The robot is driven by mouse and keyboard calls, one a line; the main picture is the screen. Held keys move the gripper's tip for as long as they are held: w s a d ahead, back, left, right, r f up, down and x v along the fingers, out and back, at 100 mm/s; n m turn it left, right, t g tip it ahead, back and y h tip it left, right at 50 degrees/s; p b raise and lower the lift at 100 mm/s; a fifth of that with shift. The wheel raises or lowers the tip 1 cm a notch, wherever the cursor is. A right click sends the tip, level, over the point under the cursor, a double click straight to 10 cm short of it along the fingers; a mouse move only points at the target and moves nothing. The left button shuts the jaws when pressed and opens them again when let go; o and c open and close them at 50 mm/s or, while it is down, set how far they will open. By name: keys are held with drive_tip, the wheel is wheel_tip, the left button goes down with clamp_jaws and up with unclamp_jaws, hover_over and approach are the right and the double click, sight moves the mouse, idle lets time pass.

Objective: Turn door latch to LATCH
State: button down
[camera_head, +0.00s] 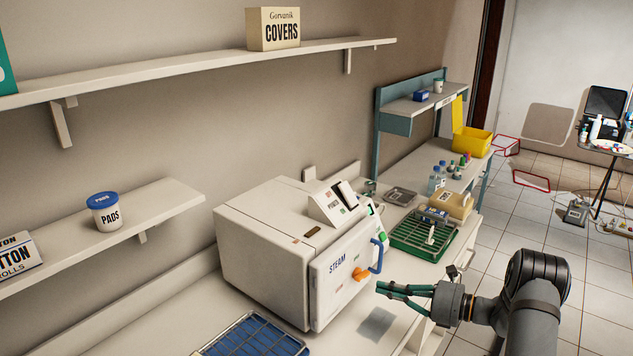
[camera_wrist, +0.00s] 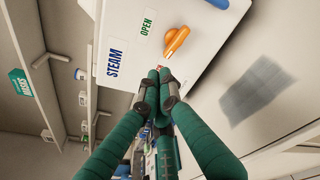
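The orange door latch (camera_head: 361,274) is on the front door of the white steam unit (camera_head: 340,285), below the blue door handle (camera_head: 376,255). In the wrist view the latch (camera_wrist: 177,40) lies beside the green word OPEN (camera_wrist: 147,22), its narrow end angled toward my fingertips. A LATCH label cannot be read. My gripper (camera_head: 379,288) is just in front of the door, to the right of the latch in the head view. Its green fingers (camera_wrist: 159,76) are together and hold nothing visible. They appear apart from the latch.
A green rack (camera_head: 422,238) and a tan box (camera_head: 454,205) stand on the counter behind the unit. A blue tray (camera_head: 255,338) lies at the near edge. A grey patch (camera_head: 377,324) marks the counter before the door. Wall shelves (camera_head: 200,72) hang at left.

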drive_tip(key=w+d+r+m+t, duration=0.1)
drive_tip(key=w+d+m+t, duration=0.1)
drive_tip(key=w+d, duration=0.15)
drive_tip(key=shift+t, duration=0.3)
drive_tip(key=shift+w+d+b+x, duration=0.1)
drive_tip(key=shift+w+b+x, duration=0.1)
drive_tip(key=shift+x, duration=1.4)
drive_tip(key=shift+w+d+b+x, duration=0.1)
drive_tip(key=shift+b+x, duration=0.05)
drive_tip(key=shift+x, duration=1.4)
drive_tip(key=shift+s+a+f+b, duration=0.25)
drive_tip(key=shift+s+f+b, duration=0.05)
drive_tip(key=shift+s+f, duration=0.1)
drive_tip(key=shift+s+a+r+b, duration=0.2)
drive_tip(key=shift+a+b, duration=0.05)
drive_tip(key=shift+b, duration=0.35)
drive_tip(key=shift+r, duration=0.1)
drive_tip(key=shift+w+d+r, duration=0.1)
drive_tip(key=shift+d+r, duration=0.05)
drive_tip(key=shift+r, duration=0.1)
drive_tip(key=v, duration=0.6)
